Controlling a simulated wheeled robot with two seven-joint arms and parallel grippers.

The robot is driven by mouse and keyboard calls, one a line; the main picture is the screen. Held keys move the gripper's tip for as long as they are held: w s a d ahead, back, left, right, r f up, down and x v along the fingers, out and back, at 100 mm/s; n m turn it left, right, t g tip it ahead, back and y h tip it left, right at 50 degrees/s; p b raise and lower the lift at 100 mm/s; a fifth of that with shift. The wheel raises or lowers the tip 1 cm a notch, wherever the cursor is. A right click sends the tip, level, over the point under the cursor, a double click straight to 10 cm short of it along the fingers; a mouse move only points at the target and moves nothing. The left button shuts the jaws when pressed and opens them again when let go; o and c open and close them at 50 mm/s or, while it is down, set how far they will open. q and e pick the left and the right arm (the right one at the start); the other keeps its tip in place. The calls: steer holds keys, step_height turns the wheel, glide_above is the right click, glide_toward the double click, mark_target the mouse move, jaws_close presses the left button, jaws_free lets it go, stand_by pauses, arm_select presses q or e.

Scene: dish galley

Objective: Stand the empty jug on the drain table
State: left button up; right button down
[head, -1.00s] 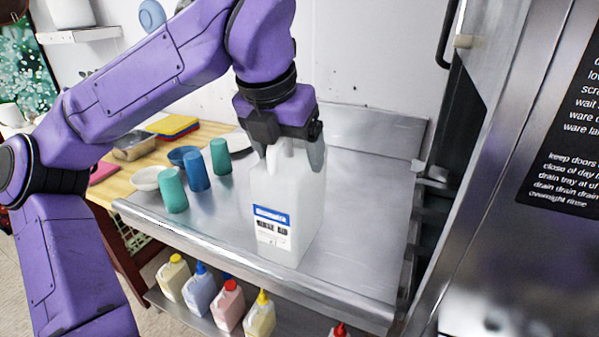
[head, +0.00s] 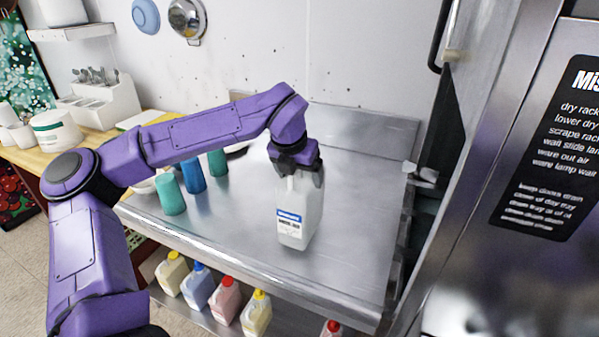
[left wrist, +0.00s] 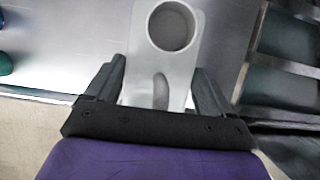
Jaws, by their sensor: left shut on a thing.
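The jug (head: 297,222) is a white translucent container with a blue and white label. It is upright over the metal drain table (head: 355,220); I cannot tell for sure whether its base touches the surface. My left gripper (head: 296,177) is above it, shut on its top handle. In the left wrist view the jug (left wrist: 193,75) shows its round open mouth, and the left gripper (left wrist: 160,92) has a finger on each side of the handle. My right gripper is not in view.
Teal and blue cups (head: 192,176) stand at the table's left. Several capped bottles (head: 226,298) sit on the shelf below. A steel machine with a black sign (head: 550,145) stands at the right. The table is clear behind and right of the jug.

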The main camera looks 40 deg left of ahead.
arm_select(q)
steer(key=shift+w+a+f, duration=0.1)
steer(key=shift+w+f, duration=0.05)
steer(key=shift+f, duration=0.65)
steer(key=o, duration=1.2)
steer(key=shift+o, duration=0.2)
steer(key=shift+r, duration=0.2)
steer(key=b+v, duration=0.1)
steer(key=v, duration=1.1)
